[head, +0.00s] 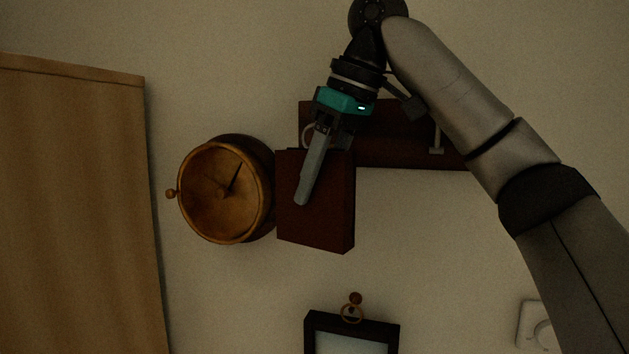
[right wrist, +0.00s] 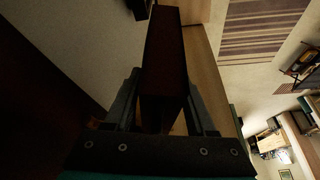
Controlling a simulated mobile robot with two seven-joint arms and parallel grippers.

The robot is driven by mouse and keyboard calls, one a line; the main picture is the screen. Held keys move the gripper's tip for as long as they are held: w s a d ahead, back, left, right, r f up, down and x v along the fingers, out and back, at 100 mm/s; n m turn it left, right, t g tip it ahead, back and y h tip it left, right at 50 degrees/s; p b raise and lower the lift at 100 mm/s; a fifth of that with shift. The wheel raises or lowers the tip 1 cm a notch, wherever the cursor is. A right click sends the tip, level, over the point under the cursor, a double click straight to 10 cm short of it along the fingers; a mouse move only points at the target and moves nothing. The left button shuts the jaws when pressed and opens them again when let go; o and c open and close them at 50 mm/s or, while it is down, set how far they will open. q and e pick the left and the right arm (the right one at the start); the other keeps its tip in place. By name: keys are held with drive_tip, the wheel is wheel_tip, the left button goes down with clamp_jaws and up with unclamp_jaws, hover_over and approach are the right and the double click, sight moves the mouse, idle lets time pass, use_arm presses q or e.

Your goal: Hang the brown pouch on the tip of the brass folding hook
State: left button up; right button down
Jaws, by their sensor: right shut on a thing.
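The brown pouch (head: 330,215) is a dark red-brown, box-like block in front of the wall, just right of the clock and overlapping the lower left of a dark rack board (head: 385,150). My right gripper (head: 302,198) is shut on the pouch, one finger lying down its front face. In the right wrist view the pouch (right wrist: 165,55) sits between both fingers. A pale ring or loop (head: 307,133) shows at the pouch's top left. A pale hook (head: 437,140) hangs on the board's right part; I cannot tell if it is the brass folding hook. My left gripper is out of view.
A round wooden clock (head: 222,190) is close to the pouch's left side. A dark-framed picture (head: 390,328) hangs by a ring from a peg (head: 355,298) below. A tan curtain or panel (head: 75,200) fills the left.

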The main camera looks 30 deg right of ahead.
drive_tip(key=shift+w+d+f, duration=0.4)
drive_tip(key=shift+w+d, duration=0.3)
drive_tip(key=shift+d, duration=0.1)
drive_tip(key=shift+w+d+f, duration=0.4)
drive_tip(key=shift+w+d, duration=0.25)
drive_tip(key=shift+d, duration=0.1)
drive_tip(key=shift+c, duration=0.7)
unclamp_jaws()
drive_tip(key=shift+s, duration=0.1)
drive_tip(key=shift+r, duration=0.1)
drive_tip(key=v, duration=1.5)
drive_tip(key=shift+a, duration=0.1)
